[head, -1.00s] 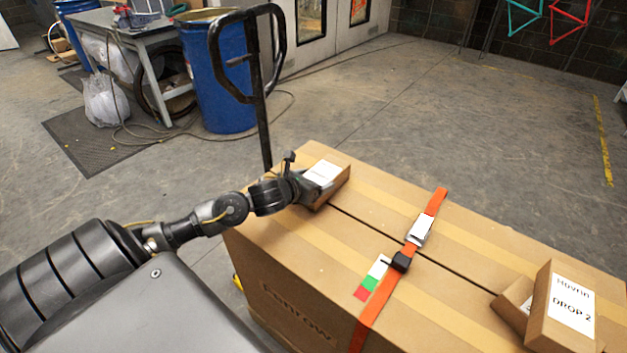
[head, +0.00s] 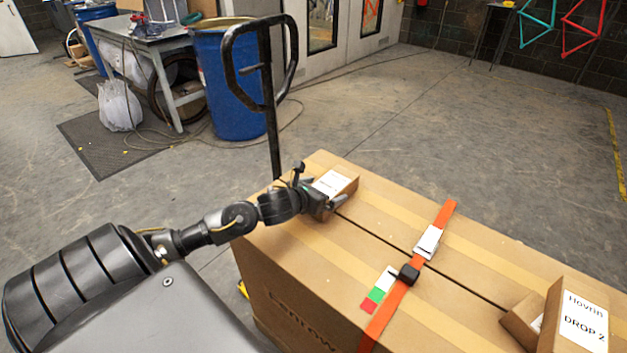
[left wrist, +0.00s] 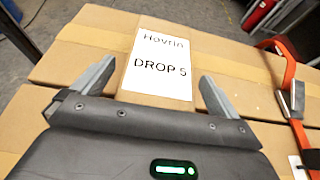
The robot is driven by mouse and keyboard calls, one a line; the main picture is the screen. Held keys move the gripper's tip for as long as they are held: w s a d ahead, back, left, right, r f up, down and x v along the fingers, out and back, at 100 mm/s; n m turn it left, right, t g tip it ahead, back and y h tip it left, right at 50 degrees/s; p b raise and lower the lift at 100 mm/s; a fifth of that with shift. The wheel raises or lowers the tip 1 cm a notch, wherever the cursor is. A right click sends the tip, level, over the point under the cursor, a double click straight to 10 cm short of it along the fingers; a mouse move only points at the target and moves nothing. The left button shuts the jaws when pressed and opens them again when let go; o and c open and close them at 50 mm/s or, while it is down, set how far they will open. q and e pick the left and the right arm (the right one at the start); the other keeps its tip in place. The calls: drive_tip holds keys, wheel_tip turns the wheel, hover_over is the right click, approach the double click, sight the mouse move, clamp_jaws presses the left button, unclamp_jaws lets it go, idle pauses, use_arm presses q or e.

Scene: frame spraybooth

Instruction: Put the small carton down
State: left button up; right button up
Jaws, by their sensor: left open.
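The small carton (head: 345,186) is brown with a white label and rests on the far left part of the big strapped carton's top (head: 400,218). In the left wrist view the small carton (left wrist: 160,62) has its label up, reading "Hovrin DROP 5". My left gripper (head: 321,189) is open at the near end of the small carton. In the left wrist view its two fingers (left wrist: 157,78) stand on either side of the carton, with a gap visible at each side. The carton's underside is hidden. My right gripper is not in view.
An orange strap (head: 384,327) with a buckle crosses the big carton. Two other small cartons, one labelled "DROP 2" (head: 581,320), stand at its right. A black pallet-jack handle (head: 271,130) rises behind the left end. A blue drum (head: 232,95) stands beyond on open floor.

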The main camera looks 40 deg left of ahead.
use_arm(q)
drive_tip(key=b+v, duration=0.1)
drive_tip(key=v, duration=1.1)
drive_tip(key=shift+b, duration=0.3)
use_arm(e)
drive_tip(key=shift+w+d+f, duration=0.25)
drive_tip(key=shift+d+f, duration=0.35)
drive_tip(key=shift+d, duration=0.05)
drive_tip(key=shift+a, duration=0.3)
